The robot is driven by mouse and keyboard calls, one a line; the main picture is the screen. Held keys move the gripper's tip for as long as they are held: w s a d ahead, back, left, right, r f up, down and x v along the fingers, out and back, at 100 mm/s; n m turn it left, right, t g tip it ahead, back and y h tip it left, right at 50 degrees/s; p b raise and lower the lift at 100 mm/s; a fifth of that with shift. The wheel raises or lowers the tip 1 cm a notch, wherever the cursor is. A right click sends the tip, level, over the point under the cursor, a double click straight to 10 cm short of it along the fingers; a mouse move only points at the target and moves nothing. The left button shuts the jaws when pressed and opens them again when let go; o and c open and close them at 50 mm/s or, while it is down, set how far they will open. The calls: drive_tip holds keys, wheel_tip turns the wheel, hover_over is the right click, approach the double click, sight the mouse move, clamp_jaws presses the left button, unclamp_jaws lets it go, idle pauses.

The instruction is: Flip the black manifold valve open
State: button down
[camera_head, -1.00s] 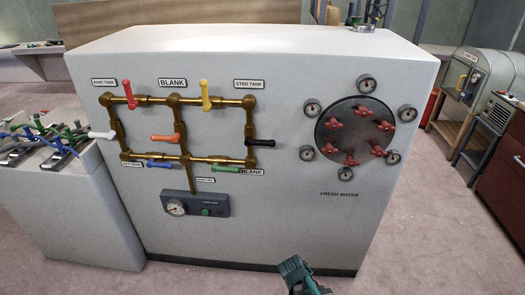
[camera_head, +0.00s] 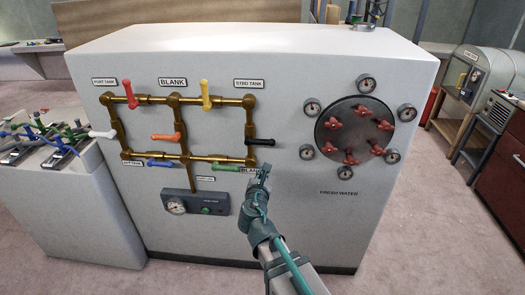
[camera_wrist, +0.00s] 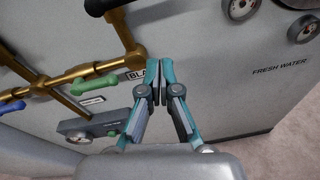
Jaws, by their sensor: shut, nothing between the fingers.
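The black manifold valve handle (camera_head: 262,142) points sideways to the right from the right vertical pipe of the brass manifold (camera_head: 250,125). In the wrist view the black handle (camera_wrist: 104,6) is at the top edge, partly cut off. My gripper (camera_head: 264,170) is just below the black handle in the head view, in front of the panel near the lower BLANK label, apart from the handle. In the wrist view my gripper (camera_wrist: 156,62) has its teal fingertips together with nothing between them.
Nearby handles are green (camera_head: 226,167), blue (camera_head: 160,163), orange (camera_head: 164,137), yellow (camera_head: 206,95), red (camera_head: 128,95) and white (camera_head: 102,134). A gauge box (camera_head: 195,203) is below. The round plate (camera_head: 355,132) with red knobs and gauges is right. The panel between is bare.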

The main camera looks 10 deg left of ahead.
sight(260, 141)
drive_tip(key=shift+a+r+n+y, duration=0.1)
drive_tip(key=shift+a+n+y, duration=0.1)
drive_tip(key=shift+n, duration=0.6)
drive_tip(key=shift+a+r+n+y, duration=0.1)
drive_tip(key=shift+a+n+y, duration=0.1)
drive_tip(key=shift+n, duration=0.6)
drive_tip(key=shift+w, duration=0.15)
drive_tip(key=w+r+p, duration=0.2)
drive_tip(key=w+p, duration=0.1)
drive_tip(key=w, duration=0.6)
drive_tip(key=shift+a+r, duration=0.2)
drive_tip(key=shift+r, duration=0.05)
drive_tip(key=shift+r+p, duration=0.15)
drive_tip(key=shift+p, duration=0.3)
